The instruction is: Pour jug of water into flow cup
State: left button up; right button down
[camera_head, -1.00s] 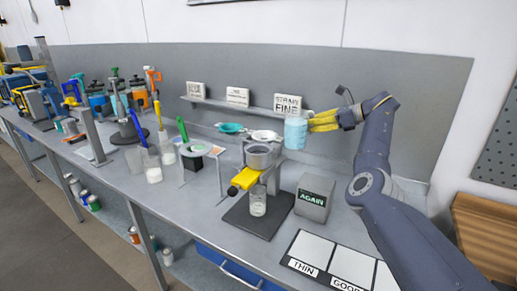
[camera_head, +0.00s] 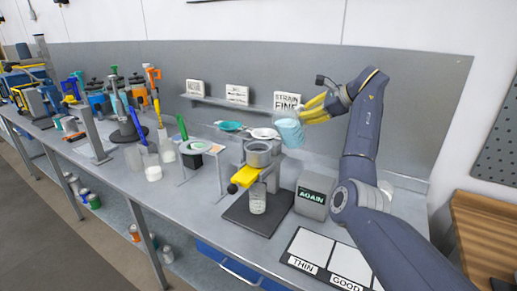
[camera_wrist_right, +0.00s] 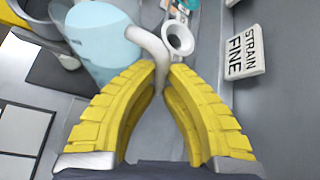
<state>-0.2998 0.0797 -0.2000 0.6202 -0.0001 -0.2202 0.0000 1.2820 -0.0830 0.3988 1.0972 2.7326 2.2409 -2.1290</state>
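The clear jug (camera_head: 290,131) holds light blue water. It is tilted to the left, above and to the right of the flow cup. The right gripper (camera_head: 313,109) has yellow fingers shut on the jug's handle. In the right wrist view the fingers (camera_wrist_right: 161,92) meet on the pale handle, and the jug (camera_wrist_right: 103,40) fills the upper left. The flow cup (camera_head: 259,148) is a grey cup on a stand with a yellow clamp (camera_head: 245,177). A clear glass (camera_head: 258,200) stands under it. No pouring stream is visible. My left gripper is not in view.
A grey box reading AGAIN (camera_head: 314,196) stands right of the cup stand. A shelf (camera_head: 232,104) carries small signs, including STRAIN FINE (camera_head: 287,101). Strainers (camera_head: 264,134) stick out below it. Labelled pads (camera_head: 313,246) lie at the front right. Beakers (camera_head: 151,162) and stands fill the left.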

jog(key=shift+s+r+p, duration=0.1)
jog(key=shift+r+p, duration=0.05)
jog(key=shift+p, duration=0.4)
jog(key=shift+s+a+r+n+t+h+p, duration=0.15)
jog(key=shift+s+a+n+h+p, duration=0.25)
jog(key=shift+p, duration=0.9)
jog(key=shift+s+a+r+n+t+h+p, duration=0.15)
jog(key=shift+a+h+p, duration=0.3)
jog(key=shift+p, duration=0.8)
jog(key=shift+s+a+r+n+t+h, duration=0.2)
jog(key=shift+a+n+t+h, duration=0.15)
jog(key=shift+a+n, duration=0.15)
dwell(1.4)
jog(key=shift+d, duration=0.1)
